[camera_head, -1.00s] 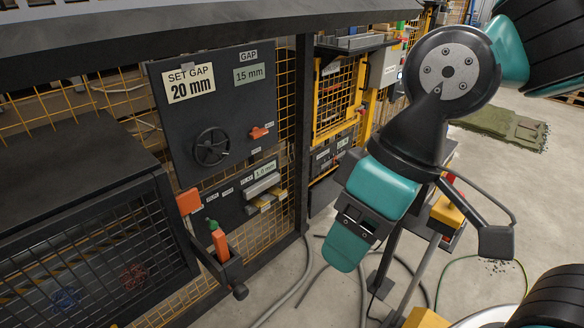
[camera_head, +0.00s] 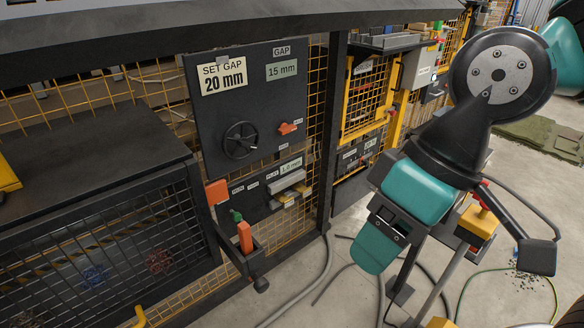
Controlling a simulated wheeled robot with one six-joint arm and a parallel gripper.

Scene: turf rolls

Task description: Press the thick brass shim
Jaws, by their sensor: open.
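On the lower black panel (camera_head: 262,193) are a pale grey bar (camera_head: 287,180) and, below it, small brass-coloured pieces (camera_head: 285,201). They are too small to tell which is the thick brass shim. Small labels sit above them, one a green play label. My gripper (camera_head: 456,252) hangs at the right, well apart from the panel and empty. A black finger on linkage bars is spread out to the right of the teal end.
A larger panel above carries the set gap 20 mm sign (camera_head: 222,77), a handwheel (camera_head: 240,140) and an orange lever (camera_head: 289,128). An orange-handled tool (camera_head: 244,237) sits in a black holder below. A dark mesh-sided cabinet (camera_head: 90,170) stands left; hoses lie on the floor.

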